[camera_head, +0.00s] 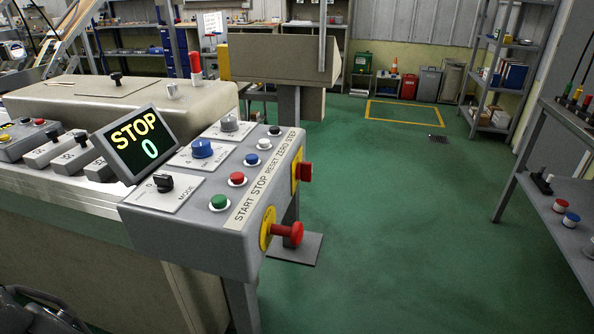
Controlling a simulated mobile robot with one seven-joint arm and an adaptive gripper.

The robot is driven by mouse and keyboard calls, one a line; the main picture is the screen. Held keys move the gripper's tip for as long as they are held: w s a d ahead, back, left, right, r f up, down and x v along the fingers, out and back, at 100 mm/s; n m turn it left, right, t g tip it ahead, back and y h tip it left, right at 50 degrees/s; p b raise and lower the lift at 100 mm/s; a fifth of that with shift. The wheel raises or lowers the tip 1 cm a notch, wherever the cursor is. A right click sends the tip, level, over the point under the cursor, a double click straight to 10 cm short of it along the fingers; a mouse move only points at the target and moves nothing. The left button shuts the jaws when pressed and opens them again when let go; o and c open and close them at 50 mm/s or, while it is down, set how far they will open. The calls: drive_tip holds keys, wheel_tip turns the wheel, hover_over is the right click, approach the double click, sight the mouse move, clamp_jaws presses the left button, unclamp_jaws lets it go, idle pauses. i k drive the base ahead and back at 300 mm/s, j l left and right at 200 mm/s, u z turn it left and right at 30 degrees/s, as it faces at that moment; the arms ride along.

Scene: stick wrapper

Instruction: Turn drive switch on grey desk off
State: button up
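A grey desk-like console (190,237) stands left of centre, with a slanted top of buttons and knobs. A black rotary switch (163,183) sits on its near white plate, beside the printed word MODE. Farther left are small grey switch boxes with black knobs, one here (45,151) and one here (75,156). Another grey box (99,170) is partly behind the display. Their labels are too small to read, and I cannot tell which switch is the drive switch. A tilted display (136,144) reads STOP and 0. My gripper is not recognisable in this view.
Blue (202,148) and grey (229,122) knobs stand on top.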

sight(303, 169)
drive_tip(key=i+l+z, duration=0.1)
drive_tip(key=l, duration=0.25)
drive_tip(key=i+l+z, duration=0.1)
drive_tip(key=l, duration=0.3)
drive_tip(key=i+l, duration=0.15)
drive_tip(key=l, duration=0.2)
drive_tip(key=i+l+z, duration=0.15)
drive_tip(key=l, duration=0.2)
